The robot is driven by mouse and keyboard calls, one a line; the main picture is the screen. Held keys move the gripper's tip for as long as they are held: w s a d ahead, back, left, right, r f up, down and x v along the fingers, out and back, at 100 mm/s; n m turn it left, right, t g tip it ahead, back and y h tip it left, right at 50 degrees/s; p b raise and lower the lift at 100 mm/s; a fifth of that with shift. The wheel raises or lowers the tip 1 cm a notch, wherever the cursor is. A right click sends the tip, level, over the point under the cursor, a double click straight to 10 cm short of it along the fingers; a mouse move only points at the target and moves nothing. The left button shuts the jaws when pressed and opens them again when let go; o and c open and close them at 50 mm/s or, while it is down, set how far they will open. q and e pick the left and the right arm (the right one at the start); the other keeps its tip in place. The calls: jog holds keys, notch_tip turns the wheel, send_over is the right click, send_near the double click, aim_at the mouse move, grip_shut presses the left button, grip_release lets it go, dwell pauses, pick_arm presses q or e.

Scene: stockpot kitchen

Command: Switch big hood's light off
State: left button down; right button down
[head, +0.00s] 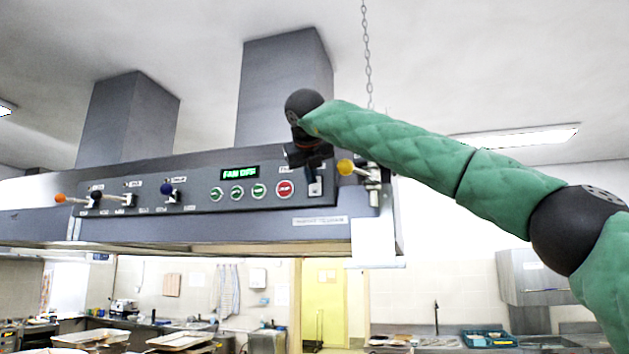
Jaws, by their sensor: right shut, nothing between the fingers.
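The big grey hood (200,230) hangs across the left and middle of the head view. Its front control panel (140,200) carries a green display (240,173) that reads "FAN OFF", several round green buttons (237,191) and a red button (285,188). At the panel's right end is a small switch (315,188), partly hidden by my right gripper (313,172). The gripper is shut and empty, pointing down just above or at the switch; I cannot tell whether they touch. Whether the hood light is lit cannot be seen. My left gripper is out of view.
A yellow-knobbed lever (346,167) sits close right of my right gripper. Orange (60,198), black and blue (166,189) knobbed levers stick out at the panel's left. A chain (366,50) hangs behind my arm. Counters lie below.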

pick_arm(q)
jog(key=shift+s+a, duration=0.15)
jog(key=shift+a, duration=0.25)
pick_arm(e)
jog(key=shift+w+d, duration=0.1)
jog(key=shift+w, duration=0.1)
